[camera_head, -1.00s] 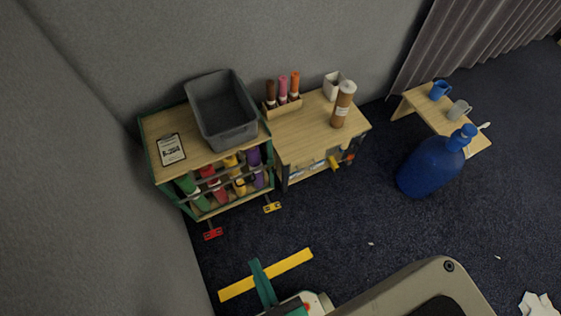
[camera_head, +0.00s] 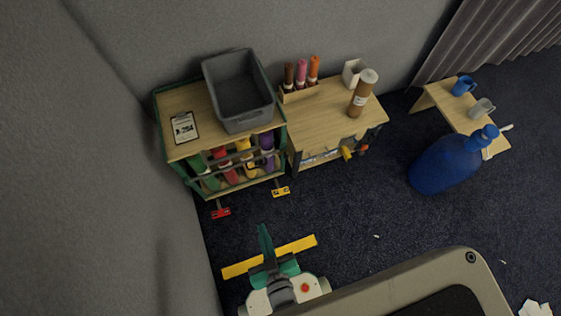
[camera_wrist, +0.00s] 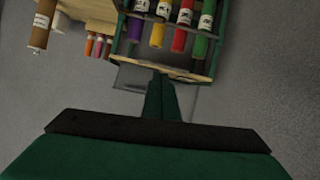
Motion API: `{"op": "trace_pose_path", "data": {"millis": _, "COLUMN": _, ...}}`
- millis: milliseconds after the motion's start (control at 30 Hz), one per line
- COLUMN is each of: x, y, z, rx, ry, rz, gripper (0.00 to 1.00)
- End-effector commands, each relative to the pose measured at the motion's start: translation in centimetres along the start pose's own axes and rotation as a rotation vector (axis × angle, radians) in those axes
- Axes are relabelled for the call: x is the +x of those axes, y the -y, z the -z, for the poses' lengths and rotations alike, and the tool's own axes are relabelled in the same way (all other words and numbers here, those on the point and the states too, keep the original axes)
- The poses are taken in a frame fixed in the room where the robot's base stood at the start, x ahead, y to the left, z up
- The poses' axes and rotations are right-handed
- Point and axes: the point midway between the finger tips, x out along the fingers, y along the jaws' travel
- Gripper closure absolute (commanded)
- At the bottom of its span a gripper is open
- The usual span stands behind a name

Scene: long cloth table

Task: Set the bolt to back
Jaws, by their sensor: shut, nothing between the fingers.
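Several cloth rolls lie in the lower part of the green-framed rack: a green roll (camera_head: 207,175), a red roll (camera_head: 228,170), a yellow roll (camera_head: 245,155) and a purple roll (camera_head: 267,150). A brown roll (camera_head: 362,95) stands on the right-hand table. I cannot tell which thing is the bolt. A red tab (camera_head: 221,212) and a yellow tab (camera_head: 281,191) stick out low in front of the rack. My gripper (camera_head: 264,231) is shut and empty, in front of the rack and apart from it. In the wrist view its fingers (camera_wrist: 160,98) point at the rack.
A grey bin (camera_head: 240,92) and a clipboard (camera_head: 184,127) are on the rack top. A holder with brown, pink and orange rolls (camera_head: 300,80) is on the right table.

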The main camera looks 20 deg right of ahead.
Motion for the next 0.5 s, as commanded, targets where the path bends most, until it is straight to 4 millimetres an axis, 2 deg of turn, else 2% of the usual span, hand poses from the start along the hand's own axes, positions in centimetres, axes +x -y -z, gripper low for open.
{"op": "trace_pose_path", "data": {"millis": 33, "x": 2.2, "y": -0.1, "z": -1.2, "rx": -0.019, "ry": 0.028, "rz": -0.003, "gripper": 1.00}}
{"op": "trace_pose_path", "data": {"millis": 200, "x": 8.6, "y": -0.7, "z": -5.2, "rx": -0.080, "ry": 0.149, "rz": -0.028, "gripper": 1.00}}
{"op": "trace_pose_path", "data": {"millis": 333, "x": 13.4, "y": -1.7, "z": -7.3, "rx": -0.119, "ry": 0.241, "rz": -0.062, "gripper": 1.00}}
{"op": "trace_pose_path", "data": {"millis": 500, "x": 19.5, "y": -3.1, "z": -8.8, "rx": -0.162, "ry": 0.358, "rz": -0.119, "gripper": 1.00}}
